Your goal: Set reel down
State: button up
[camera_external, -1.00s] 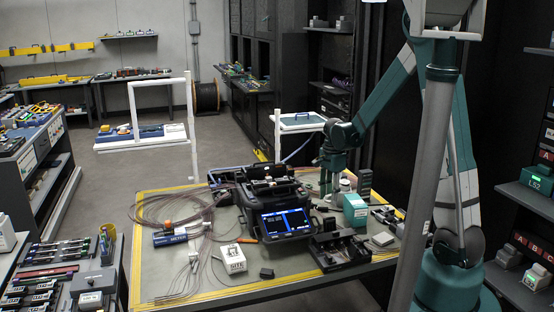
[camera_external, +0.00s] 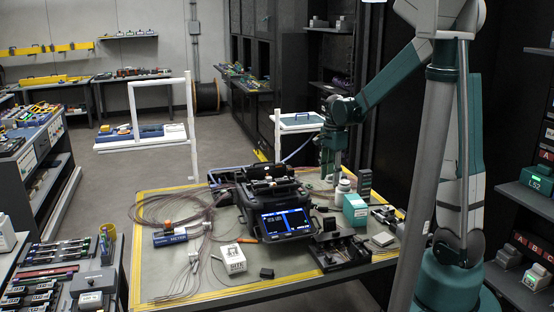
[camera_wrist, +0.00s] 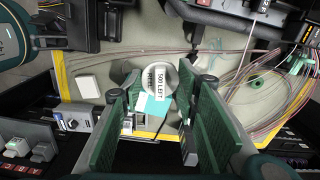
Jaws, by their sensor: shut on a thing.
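The reel (camera_wrist: 163,77) is a round white piece with a printed label that seems to read "500 LEFT". In the wrist view it sits between the fingertips of my gripper (camera_wrist: 157,82), whose green pads stand on both sides. My gripper is shut on it. In the external view my gripper (camera_external: 334,165) points down over the back right of the table. The reel cannot be told apart there from the small white jar-like thing (camera_external: 343,187) just below the fingers. Whether the reel touches the table cannot be told.
A teal box (camera_external: 355,209) and a dark upright block (camera_external: 364,181) stand close to my gripper. The splicer (camera_external: 272,205) with its lit screen is to the left. Loose fibre coils (camera_external: 160,208) lie further left. A white card (camera_wrist: 87,86) lies near the yellow-marked table edge.

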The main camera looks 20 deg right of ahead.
notch_tip(320, 180, up, 9)
jog(key=shift+a+r, duration=0.1)
jog(key=shift+a, duration=0.05)
jog(key=s+a, duration=0.9)
jog(key=a, duration=0.5)
jog(key=m+b, duration=0.1)
jog(key=m, duration=0.1)
send_over(290, 263)
notch_tip(290, 263, down, 18)
jog(key=shift+f+b, duration=0.8)
jog(key=shift+f, duration=2.3)
jog(key=shift+f+b, duration=0.5)
jog(key=shift+f, duration=1.55)
